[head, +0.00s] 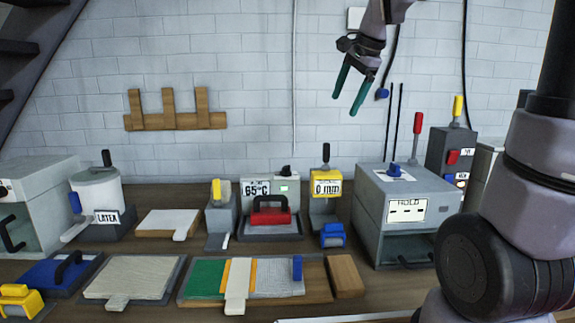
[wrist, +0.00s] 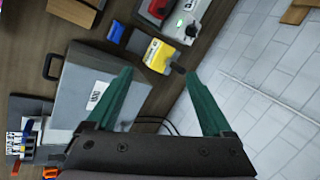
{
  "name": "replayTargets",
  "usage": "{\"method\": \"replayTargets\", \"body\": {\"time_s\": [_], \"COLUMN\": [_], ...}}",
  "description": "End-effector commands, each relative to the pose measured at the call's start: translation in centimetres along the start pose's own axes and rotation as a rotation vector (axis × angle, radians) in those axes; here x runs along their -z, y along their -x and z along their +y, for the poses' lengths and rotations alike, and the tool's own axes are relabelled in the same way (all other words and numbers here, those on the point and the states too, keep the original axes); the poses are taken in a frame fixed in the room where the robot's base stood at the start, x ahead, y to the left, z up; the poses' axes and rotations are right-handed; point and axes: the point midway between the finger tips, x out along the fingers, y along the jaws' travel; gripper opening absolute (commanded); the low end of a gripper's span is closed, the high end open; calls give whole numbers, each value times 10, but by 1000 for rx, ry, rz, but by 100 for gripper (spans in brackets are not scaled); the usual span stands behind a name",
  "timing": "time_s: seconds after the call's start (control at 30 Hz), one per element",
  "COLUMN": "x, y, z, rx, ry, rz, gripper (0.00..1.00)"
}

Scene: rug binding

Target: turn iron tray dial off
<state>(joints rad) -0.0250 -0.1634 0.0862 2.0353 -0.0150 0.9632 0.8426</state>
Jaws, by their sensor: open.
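The iron tray (head: 262,231) stands at the back middle of the bench in the head view, with a red iron (head: 270,216) with a black handle on it. Behind the iron is a grey panel reading 65°C (head: 256,189) with a lit green display. A small black dial (head: 287,169) sits on top of the panel; I cannot tell its setting. My gripper (head: 345,105) is open and empty, high above and right of the dial, near the wall. In the wrist view my gripper (wrist: 158,71) points down toward the bench, with part of the red iron (wrist: 158,10) at the top edge.
A yellow device (head: 325,208) reading 0 mm, with an upright black lever, stands right of the tray. A blue block (head: 333,235) lies before it. A grey HOLD box (head: 407,190) is further right. A grey device with a yellow handle (head: 216,192) stands left. Air above the tray is clear.

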Motion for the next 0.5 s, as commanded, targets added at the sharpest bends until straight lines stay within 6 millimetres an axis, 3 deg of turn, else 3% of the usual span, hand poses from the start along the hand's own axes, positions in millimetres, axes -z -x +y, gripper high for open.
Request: {"method": "replayTargets", "body": {"time_s": [0.2, 0.5], "x": [8, 11], "y": [-68, -179], "z": [-63, -123], "rx": [-67, -173], "ry": [-315, -759], "rz": [-55, -102], "gripper": [85, 85]}}
